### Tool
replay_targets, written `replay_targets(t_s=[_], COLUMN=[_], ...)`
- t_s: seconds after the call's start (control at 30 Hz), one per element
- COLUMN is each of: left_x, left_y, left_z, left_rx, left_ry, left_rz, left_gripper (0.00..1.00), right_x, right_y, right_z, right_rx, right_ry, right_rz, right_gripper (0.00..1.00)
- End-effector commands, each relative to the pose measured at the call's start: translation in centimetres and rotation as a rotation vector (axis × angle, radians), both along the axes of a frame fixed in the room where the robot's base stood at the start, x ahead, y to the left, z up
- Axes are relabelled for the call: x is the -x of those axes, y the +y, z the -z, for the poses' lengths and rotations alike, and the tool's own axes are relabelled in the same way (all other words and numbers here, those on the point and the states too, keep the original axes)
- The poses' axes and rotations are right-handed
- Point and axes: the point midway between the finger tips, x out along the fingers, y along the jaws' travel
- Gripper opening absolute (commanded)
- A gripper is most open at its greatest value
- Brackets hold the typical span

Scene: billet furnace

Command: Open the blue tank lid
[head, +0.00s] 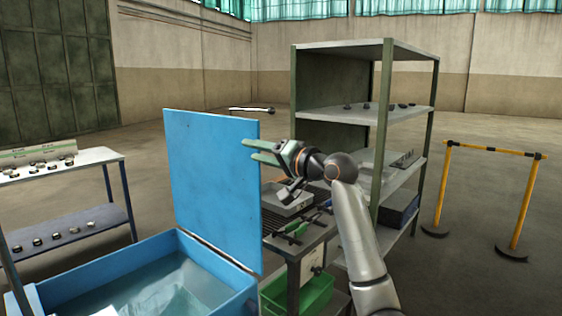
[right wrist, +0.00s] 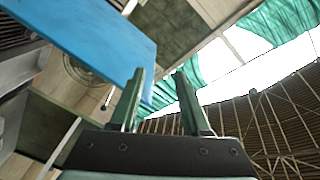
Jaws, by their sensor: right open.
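The blue tank (head: 120,262) stands at the lower left in the head view, with pale, clear contents inside. Its blue lid (head: 212,185) stands about upright along the tank's right side, so the tank is open. In the right wrist view the lid (right wrist: 95,35) is a blue panel at upper left, passing by the fingers. My right gripper (head: 248,149) is at the lid's right edge, near its upper part, with the fingers pointing left. Its jaws are apart and empty; I cannot tell whether they touch the lid. My left gripper is out of view.
A workbench (head: 316,238) with tools and a green bin (head: 312,292) stands right of the lid. A shelf rack (head: 386,120) stands behind it. A table with small parts (head: 95,157) is at left. A yellow barrier (head: 490,149) stands at right, with open floor around it.

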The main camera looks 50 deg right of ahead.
Motion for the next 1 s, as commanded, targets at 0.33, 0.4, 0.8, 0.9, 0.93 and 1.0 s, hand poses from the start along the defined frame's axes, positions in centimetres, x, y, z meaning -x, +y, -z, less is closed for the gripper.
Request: replay_targets(t_s=[0.33, 0.4, 0.8, 0.9, 0.93, 1.0], left_x=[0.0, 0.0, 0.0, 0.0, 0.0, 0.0], left_y=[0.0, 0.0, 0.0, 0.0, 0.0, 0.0], left_z=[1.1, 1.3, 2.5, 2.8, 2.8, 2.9], left_rx=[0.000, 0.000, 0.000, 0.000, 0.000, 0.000], left_ry=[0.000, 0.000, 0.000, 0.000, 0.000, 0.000], left_rz=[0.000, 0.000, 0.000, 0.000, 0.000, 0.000], left_gripper=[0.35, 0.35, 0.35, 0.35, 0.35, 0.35], right_x=[2.5, 3.0, 5.8, 6.4, 6.6, 6.9], right_y=[-0.1, -0.1, -0.2, -0.2, -0.2, -0.2], right_z=[0.2, 0.1, 0.1, 0.2, 0.2, 0.1], right_rx=[0.001, 0.001, 0.000, 0.001, 0.001, 0.001], right_ry=[0.001, -0.001, 0.000, 0.001, 0.001, 0.000], right_rz=[0.001, 0.001, 0.000, 0.001, 0.001, 0.000], right_gripper=[0.47, 0.47, 0.47, 0.47, 0.47, 0.47])
